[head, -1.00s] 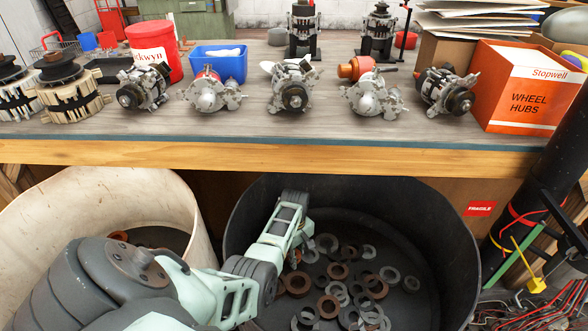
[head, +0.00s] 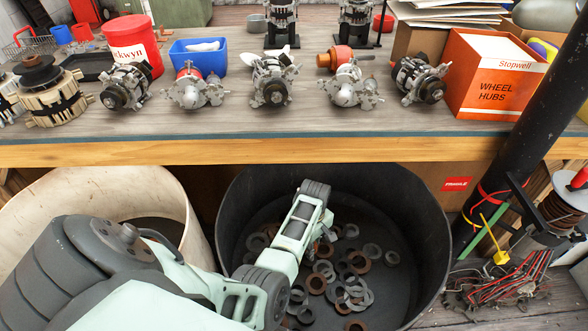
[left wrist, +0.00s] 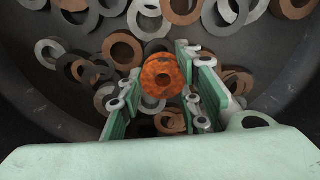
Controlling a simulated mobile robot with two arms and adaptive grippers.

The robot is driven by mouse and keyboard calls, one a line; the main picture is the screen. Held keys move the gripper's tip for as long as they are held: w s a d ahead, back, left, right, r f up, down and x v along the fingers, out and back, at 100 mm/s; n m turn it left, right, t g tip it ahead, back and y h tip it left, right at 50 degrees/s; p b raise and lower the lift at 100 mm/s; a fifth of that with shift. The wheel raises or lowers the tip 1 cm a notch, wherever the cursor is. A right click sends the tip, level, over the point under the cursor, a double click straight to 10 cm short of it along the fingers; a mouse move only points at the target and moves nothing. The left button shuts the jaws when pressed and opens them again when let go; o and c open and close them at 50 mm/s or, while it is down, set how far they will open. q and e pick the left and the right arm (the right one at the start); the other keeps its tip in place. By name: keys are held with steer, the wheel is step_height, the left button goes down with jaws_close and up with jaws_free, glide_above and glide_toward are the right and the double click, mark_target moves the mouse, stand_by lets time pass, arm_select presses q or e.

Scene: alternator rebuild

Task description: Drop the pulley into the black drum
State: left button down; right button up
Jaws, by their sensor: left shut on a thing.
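In the head view my left gripper (head: 322,232) points down over the black drum (head: 424,215), and my arm hides the pulley there. The drum is open-topped and stands in front of the bench, with several grey and rusty rings on its floor. My right gripper is not in view.
A whitish drum (head: 178,190) stands left of the black drum, behind my arm. The wooden bench (head: 300,148) behind carries several alternators, a red bucket (head: 132,45), a blue bin (head: 205,60) and an orange box (head: 490,75). A black post (head: 525,125) stands on the right.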

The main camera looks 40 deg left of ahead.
arm_select(q)
steer(key=d, duration=0.8)
steer(key=shift+p, duration=0.3)
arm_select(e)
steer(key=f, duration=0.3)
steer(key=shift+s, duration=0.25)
arm_select(q)
steer(key=shift+r, duration=0.1)
